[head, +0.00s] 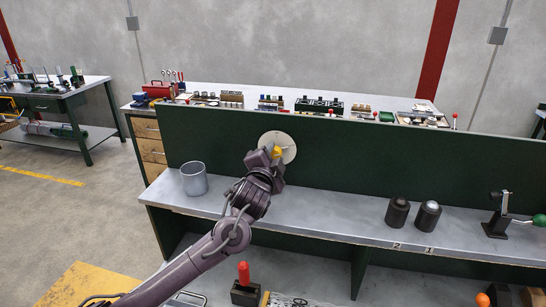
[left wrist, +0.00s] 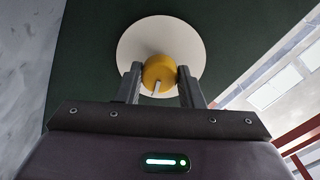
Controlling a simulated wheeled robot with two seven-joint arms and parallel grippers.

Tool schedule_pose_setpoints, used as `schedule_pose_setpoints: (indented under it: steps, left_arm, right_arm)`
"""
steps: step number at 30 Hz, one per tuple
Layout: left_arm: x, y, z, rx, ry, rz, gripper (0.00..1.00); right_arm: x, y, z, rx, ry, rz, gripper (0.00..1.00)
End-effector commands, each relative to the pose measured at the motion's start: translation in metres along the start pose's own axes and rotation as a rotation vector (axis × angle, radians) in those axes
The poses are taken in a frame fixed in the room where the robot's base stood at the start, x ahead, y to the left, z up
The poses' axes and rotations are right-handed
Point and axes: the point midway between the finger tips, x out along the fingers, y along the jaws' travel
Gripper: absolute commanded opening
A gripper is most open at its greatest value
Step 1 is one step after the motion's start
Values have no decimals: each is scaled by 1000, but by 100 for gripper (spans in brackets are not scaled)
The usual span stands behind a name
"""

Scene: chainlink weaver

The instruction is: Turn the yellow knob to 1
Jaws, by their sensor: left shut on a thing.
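The yellow knob (head: 277,153) sits on a round pale dial plate (head: 289,146) on the dark green upright panel. In the left wrist view the knob (left wrist: 159,72) shows in front of the dial plate (left wrist: 160,40), with a pale pointer mark on its lower side. My left gripper (left wrist: 160,77) has one finger on each side of the knob and is shut on it. In the head view the gripper (head: 268,158) covers the left part of the dial. I cannot read any numbers on the plate. My right gripper is not in view.
On the grey bench shelf stand a grey cup (head: 194,179), two dark cylinders (head: 397,213) (head: 428,216) by labels 2 and 1, and a black fixture with a green handle (head: 539,220). The shelf's middle is clear. Several small parts line the surface behind the panel (head: 400,155).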

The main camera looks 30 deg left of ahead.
Motion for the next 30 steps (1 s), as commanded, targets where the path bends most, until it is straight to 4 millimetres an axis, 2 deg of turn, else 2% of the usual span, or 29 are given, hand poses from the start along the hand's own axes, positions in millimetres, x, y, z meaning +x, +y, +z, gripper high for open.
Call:
schedule_pose_setpoints:
  steps: [5,6,11,22,30]
  left_arm:
    - [0,0,0,2,0,0,11]
    - [0,0,0,2,0,0,35]
    - [0,0,0,1,0,0,56]
    - [-6,2,1,0,1,0,56]
    - [-48,4,2,2,2,0,56]
  right_arm:
    - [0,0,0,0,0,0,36]
    - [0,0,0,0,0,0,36]
    - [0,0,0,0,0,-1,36]
    - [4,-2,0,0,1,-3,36]
    - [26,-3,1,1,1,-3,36]
